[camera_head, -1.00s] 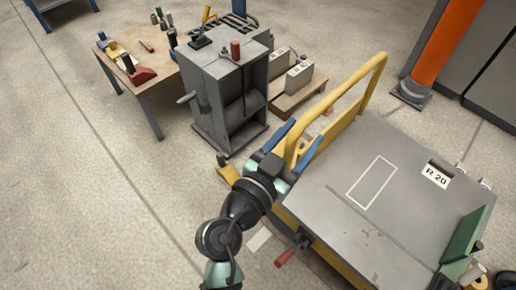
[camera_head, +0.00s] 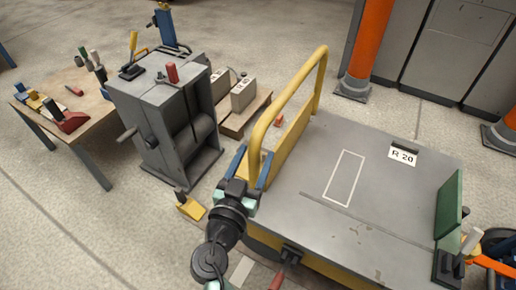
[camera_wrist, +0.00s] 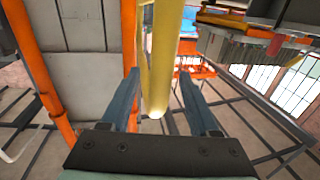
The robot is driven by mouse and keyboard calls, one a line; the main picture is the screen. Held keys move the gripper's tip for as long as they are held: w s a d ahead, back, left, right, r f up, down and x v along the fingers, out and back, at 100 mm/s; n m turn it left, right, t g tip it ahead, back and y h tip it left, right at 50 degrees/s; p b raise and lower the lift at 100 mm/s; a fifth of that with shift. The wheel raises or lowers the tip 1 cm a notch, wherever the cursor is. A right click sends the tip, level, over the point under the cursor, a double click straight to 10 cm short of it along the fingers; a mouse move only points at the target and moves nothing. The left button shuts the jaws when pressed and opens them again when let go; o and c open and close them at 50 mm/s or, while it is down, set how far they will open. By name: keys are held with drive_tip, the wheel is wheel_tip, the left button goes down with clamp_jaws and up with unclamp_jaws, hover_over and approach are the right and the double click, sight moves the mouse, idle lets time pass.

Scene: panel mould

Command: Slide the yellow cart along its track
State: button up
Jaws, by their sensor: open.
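The yellow cart has a flat grey top (camera_head: 290,205) marked R 20 and a tall yellow push bar (camera_head: 290,90) along its left side. My gripper (camera_head: 252,162) is at the near end of this bar, with its two blue fingers open on either side of it. In the wrist view the yellow bar (camera_wrist: 162,60) runs between the fingertips, with a gap visible on the right. The track under the cart is mostly hidden. A yellow block (camera_head: 190,207) with a dark knob sits on the floor left of the cart.
A grey machine stand (camera_head: 160,120) with a red knob stands left of the cart, beside a wooden table (camera_head: 75,110) with tools. A pallet with grey boxes (camera_head: 243,95) lies behind. A green plate (camera_head: 449,205) rises at the cart's right. An orange post (camera_head: 369,40) stands behind.

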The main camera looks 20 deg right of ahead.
drive_tip(key=x, duration=0.3)
drive_tip(key=shift+w+d, duration=0.1)
drive_tip(key=shift+w, duration=0.05)
clamp_jaws()
idle(1.4)
